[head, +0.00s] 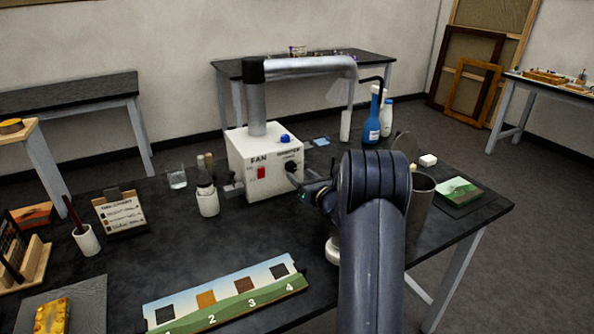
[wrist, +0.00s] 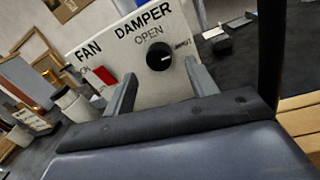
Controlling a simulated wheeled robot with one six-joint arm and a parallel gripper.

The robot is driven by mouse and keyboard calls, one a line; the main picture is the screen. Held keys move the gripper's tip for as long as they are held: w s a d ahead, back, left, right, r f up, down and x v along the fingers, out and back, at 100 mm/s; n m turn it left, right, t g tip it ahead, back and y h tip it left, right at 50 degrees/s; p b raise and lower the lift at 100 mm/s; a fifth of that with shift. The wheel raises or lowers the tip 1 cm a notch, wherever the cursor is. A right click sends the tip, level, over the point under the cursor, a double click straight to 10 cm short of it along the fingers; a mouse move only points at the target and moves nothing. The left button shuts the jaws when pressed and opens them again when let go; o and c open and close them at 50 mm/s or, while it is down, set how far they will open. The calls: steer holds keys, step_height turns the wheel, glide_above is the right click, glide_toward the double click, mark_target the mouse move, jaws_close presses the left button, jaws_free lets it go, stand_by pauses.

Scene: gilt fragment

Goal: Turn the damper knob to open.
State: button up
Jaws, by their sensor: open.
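The white fan box (head: 238,155) stands on the black table with a metal duct rising from its top. Its black round damper knob (wrist: 159,57) shows in the wrist view under the words DAMPER and OPEN, with a small label to its right. A pale mark on the knob appears to point right, towards that label. My gripper (wrist: 160,72) is open, one finger to each side of the knob in the picture; I cannot tell whether they touch it. In the head view the knob (head: 291,168) is partly hidden by my gripper (head: 303,182).
A red fan switch (head: 261,172) sits left of the knob. A white jar (head: 208,203) stands left of the box, a blue bottle (head: 372,125) behind my arm. A numbered strip (head: 225,300) lies in front.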

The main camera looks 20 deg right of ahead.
mark_target(293, 169)
steer(key=shift+w+a, duration=0.15)
steer(key=shift+w, duration=0.75)
steer(key=shift+w+a, duration=0.1)
steer(key=shift+w, duration=0.75)
steer(key=shift+c, duration=0.2)
steer(key=c, duration=0.9)
